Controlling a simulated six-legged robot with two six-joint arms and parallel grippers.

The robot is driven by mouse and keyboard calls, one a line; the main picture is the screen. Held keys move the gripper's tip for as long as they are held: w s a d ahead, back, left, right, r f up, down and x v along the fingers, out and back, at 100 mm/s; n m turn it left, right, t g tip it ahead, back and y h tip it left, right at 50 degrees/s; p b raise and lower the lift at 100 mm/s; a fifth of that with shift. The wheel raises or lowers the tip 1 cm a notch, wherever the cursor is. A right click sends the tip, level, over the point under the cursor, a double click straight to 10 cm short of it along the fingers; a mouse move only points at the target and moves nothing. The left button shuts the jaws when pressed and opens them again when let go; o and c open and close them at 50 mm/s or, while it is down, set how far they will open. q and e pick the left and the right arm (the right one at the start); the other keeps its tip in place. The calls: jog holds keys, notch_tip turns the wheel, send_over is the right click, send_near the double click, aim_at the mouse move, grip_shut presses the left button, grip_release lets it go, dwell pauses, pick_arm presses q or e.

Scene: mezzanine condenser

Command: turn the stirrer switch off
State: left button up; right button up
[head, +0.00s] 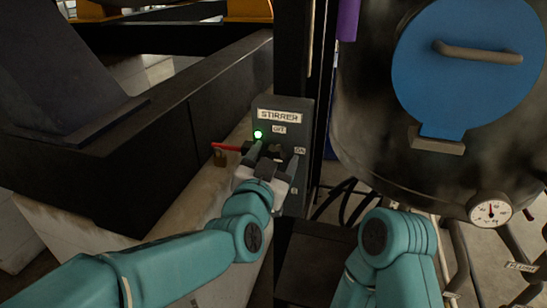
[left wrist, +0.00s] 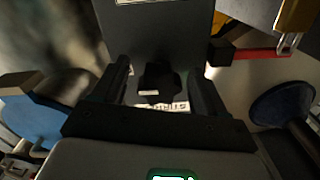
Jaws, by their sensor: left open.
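The grey stirrer box (head: 305,124) hangs on a dark post, with a STIRRER label (head: 279,116) on top. An OFF label (head: 279,130) sits below it and an ON label (head: 300,150) to the right. A green light (head: 258,134) glows on its left. My left gripper (head: 272,154) is open in front of the box and partly hides the switch. In the left wrist view the dark switch knob (left wrist: 160,80) shows between the two open fingers; I cannot tell whether they touch it. Only the right arm shows, not its gripper.
A red lever (head: 228,148) with a brass padlock (head: 220,158) sticks out left of the box. A dark vessel (head: 375,120) with a blue round cover (head: 465,85) and a gauge (head: 491,211) stands at the right. A dark beam (head: 150,150) runs along the left.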

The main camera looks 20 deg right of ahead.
pick_arm(q)
jog(key=c, duration=1)
jog(key=shift+f, duration=0.15)
